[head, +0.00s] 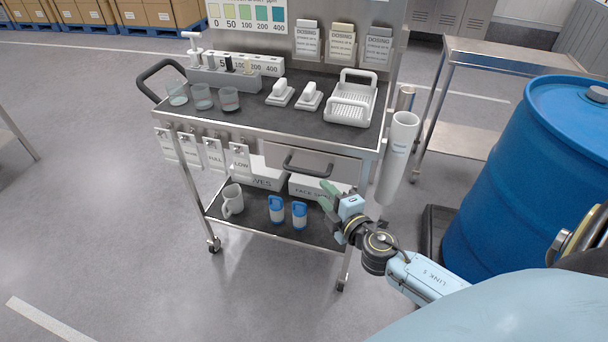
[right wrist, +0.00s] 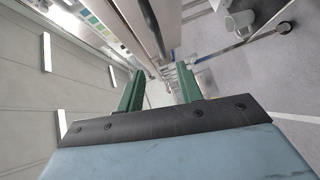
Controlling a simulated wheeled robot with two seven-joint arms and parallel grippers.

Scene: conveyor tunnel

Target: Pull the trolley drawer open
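The steel trolley (head: 200,118) stands in the middle of the head view. Its drawer (head: 345,172) sits under the right part of the top and looks shut. A dark bar handle (head: 306,172) is on the drawer front. My right gripper (head: 327,190), with green fingers, is in front of the trolley, just below and right of the handle, apart from it. In the right wrist view its fingers (right wrist: 160,80) are spread with nothing between them. There the dark handle (right wrist: 151,25) shows above the fingers. My left gripper is out of view.
Glass beakers (head: 203,97) and a white rack (head: 352,98) stand on the trolley top. A white mug (head: 232,200) and blue-white bottles (head: 277,208) are on the lower shelf. A blue drum (head: 525,165) stands close on the right. The floor at left is clear.

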